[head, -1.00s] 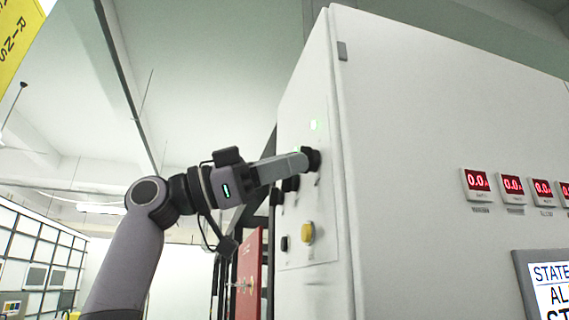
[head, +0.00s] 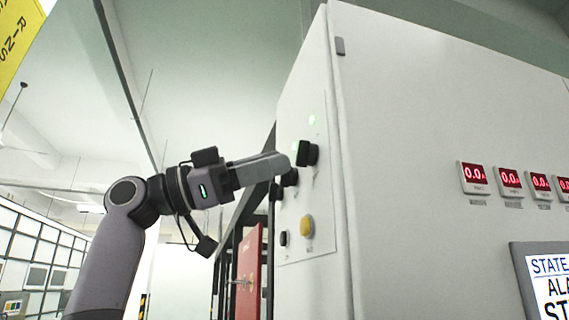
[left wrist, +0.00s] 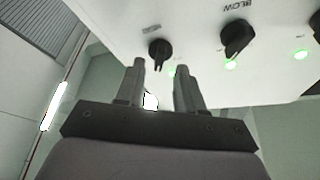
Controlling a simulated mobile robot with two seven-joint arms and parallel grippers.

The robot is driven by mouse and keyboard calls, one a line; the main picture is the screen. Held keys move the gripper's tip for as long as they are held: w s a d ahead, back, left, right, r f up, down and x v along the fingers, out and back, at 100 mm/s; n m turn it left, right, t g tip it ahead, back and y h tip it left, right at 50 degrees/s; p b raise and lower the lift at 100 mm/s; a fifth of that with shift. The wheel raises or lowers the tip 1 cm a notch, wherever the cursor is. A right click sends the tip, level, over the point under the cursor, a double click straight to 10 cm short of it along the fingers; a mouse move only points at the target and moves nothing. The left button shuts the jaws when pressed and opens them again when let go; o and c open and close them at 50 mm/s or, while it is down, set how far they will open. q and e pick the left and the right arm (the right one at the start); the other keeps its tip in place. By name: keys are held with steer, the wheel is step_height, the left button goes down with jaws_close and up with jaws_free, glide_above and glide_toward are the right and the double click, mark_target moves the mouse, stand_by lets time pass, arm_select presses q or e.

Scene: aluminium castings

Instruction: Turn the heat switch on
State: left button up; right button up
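Black rotary switches sit on the side panel of a white cabinet. In the head view the nearest switch (head: 308,153) is just right of my left gripper (head: 286,161); a second switch (head: 289,178) is below it. In the left wrist view a switch (left wrist: 159,48) is ahead of the open fingers of my left gripper (left wrist: 159,80), with a gap between. A larger switch (left wrist: 238,38) labelled BLOW is to its right. The other label is too blurred to read, so I cannot tell which is the heat switch. My right gripper is not in view.
Green lamps (left wrist: 300,54) glow on the panel. A yellow button (head: 307,227) and a black button (head: 284,239) are lower down. Red displays (head: 475,178) and a screen (head: 545,285) are on the cabinet front (head: 420,130).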

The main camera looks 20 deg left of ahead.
arm_select(q)
steer(key=v, duration=0.4)
steer(key=shift+b, duration=0.35)
